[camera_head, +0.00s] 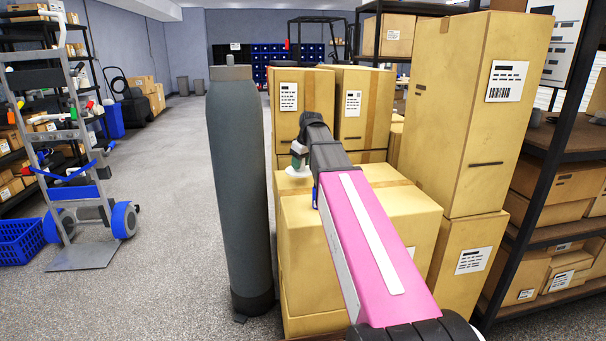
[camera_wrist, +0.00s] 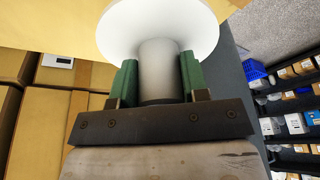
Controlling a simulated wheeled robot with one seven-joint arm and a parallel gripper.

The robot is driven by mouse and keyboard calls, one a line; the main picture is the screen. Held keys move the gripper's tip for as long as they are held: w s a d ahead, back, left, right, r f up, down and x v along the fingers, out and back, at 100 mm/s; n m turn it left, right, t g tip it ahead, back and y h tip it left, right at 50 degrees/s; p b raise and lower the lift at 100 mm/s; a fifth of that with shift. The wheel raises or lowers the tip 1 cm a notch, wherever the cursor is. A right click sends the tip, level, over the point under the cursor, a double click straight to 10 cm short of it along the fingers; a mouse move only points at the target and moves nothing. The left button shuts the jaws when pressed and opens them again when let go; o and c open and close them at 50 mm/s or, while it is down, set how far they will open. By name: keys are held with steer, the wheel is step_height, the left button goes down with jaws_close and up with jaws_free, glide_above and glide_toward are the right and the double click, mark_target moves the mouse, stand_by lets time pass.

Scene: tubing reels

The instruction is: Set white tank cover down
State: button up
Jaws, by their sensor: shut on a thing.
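The white tank cover (camera_wrist: 158,28) is a wide disc with a narrower neck. My gripper (camera_wrist: 158,78) is shut on the neck, with one green finger on each side. In the head view my gripper (camera_head: 299,155) points down at the left edge of the top of a cardboard box (camera_head: 345,225). The cover's white disc (camera_head: 297,172) shows low under the fingers, at the box top. I cannot tell whether it touches the box. My forearm hides part of the box top.
A tall grey tank (camera_head: 238,190) stands just left of the box. Taller cardboard boxes (camera_head: 480,110) rise to the right, and more boxes (camera_head: 303,105) stand behind. A hand truck (camera_head: 75,150) is at the far left. The floor between it and the tank is clear.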

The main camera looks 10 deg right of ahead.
steer(key=shift+w+d+f, duration=0.35)
steer(key=shift+d, duration=0.1)
steer(key=shift+f, duration=2)
steer(key=shift+f, duration=0.1)
steer(key=o, duration=0.9)
steer(key=v, duration=1.2)
steer(key=shift+s, duration=0.1)
